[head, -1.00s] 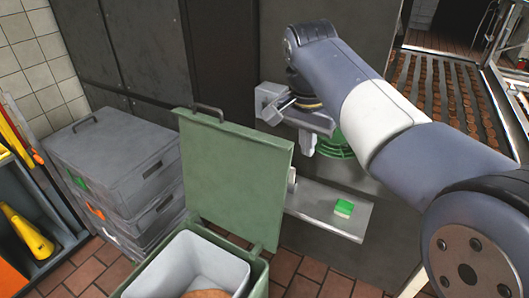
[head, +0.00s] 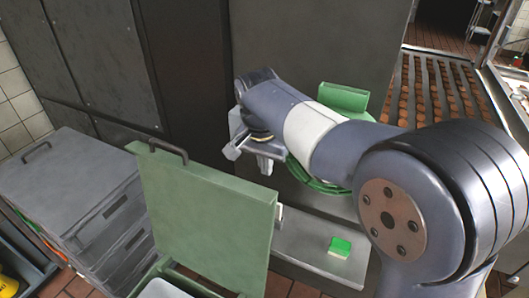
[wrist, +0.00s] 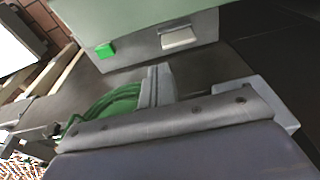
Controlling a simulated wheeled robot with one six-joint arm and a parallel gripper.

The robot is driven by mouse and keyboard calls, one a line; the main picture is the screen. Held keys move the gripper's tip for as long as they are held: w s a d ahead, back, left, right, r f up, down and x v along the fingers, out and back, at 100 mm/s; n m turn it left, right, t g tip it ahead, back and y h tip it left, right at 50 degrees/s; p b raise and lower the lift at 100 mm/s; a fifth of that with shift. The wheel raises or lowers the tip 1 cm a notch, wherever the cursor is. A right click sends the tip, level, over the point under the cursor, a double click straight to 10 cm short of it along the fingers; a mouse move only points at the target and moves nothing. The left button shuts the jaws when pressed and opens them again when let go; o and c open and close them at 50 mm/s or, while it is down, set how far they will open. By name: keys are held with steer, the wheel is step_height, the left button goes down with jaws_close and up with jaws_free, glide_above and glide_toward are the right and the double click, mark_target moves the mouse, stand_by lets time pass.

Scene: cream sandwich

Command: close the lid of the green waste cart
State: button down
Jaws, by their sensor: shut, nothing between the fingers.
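The green waste cart (head: 150,278) stands at the bottom of the head view, cut off by the frame edge. Its green lid (head: 205,215) stands open, roughly upright, with a grey handle (head: 168,148) on its top edge. My gripper (head: 250,160) is shut and empty, beyond the lid and just above its top right corner in the picture, apart from it. In the wrist view the shut fingers (wrist: 157,85) point toward a pale green panel (wrist: 140,15) at the top, which looks like the lid. A light latch (wrist: 178,38) shows below it.
Grey stacked boxes (head: 65,180) stand left of the cart. Dark cabinets (head: 110,60) close off the back.

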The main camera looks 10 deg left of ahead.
steer(key=s, duration=0.2)
steer(key=s+a+p, duration=0.1)
steer(key=shift+s+r, duration=0.25)
steer(key=shift+s, duration=0.1)
steer(key=shift+s+a, duration=0.1)
